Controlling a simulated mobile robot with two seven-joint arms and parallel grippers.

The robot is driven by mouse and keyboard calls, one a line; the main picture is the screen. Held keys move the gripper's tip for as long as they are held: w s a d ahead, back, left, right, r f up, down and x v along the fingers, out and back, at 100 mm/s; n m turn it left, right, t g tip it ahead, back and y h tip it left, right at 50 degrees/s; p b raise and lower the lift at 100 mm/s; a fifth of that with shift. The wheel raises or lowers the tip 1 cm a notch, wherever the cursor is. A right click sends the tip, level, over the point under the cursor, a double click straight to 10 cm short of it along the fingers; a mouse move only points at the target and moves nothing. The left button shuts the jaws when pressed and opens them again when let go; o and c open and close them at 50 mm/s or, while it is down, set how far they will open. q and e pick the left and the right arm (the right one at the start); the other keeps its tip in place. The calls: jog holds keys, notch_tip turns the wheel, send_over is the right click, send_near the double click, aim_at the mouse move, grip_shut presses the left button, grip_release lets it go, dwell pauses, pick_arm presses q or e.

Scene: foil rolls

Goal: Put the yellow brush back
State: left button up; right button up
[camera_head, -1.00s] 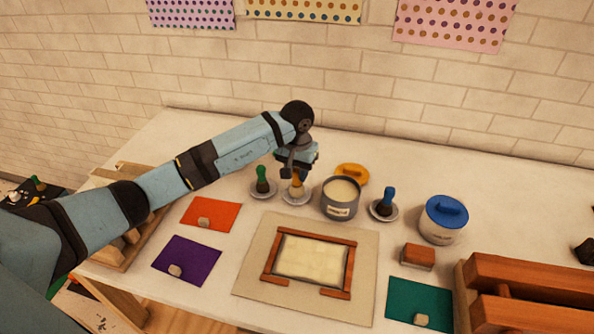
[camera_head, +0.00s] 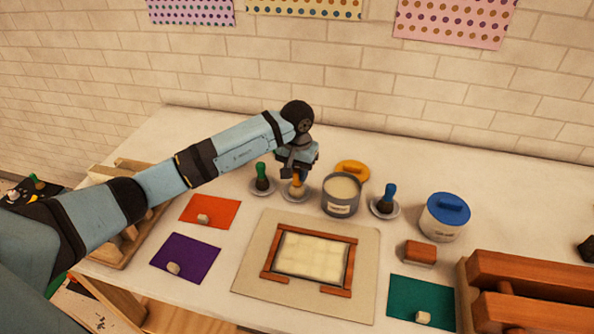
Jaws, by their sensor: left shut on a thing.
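The yellow brush (camera_head: 297,189) stands upright at a small pale saucer (camera_head: 284,196), between the green brush and the grey pot. My left gripper (camera_head: 297,175) is above it and shut on its upper part, hiding the top of the handle. The brush's dark lower end is over the saucer; I cannot tell whether it touches it. My right gripper does not show.
The green brush (camera_head: 262,178) and the blue brush (camera_head: 386,197) stand on saucers. An open grey pot (camera_head: 341,204), yellow lid (camera_head: 352,170) and blue-lidded pot (camera_head: 441,229) are close by. A wooden frame (camera_head: 264,265) lies in front. The table behind the arm is clear.

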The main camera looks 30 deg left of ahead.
pick_arm(q)
jog(key=o, duration=1.5)
jog(key=shift+c, duration=0.2)
jog(key=shift+r+p, duration=1.85)
jog(key=shift+r, duration=2.7)
jog(key=shift+f, duration=0.1)
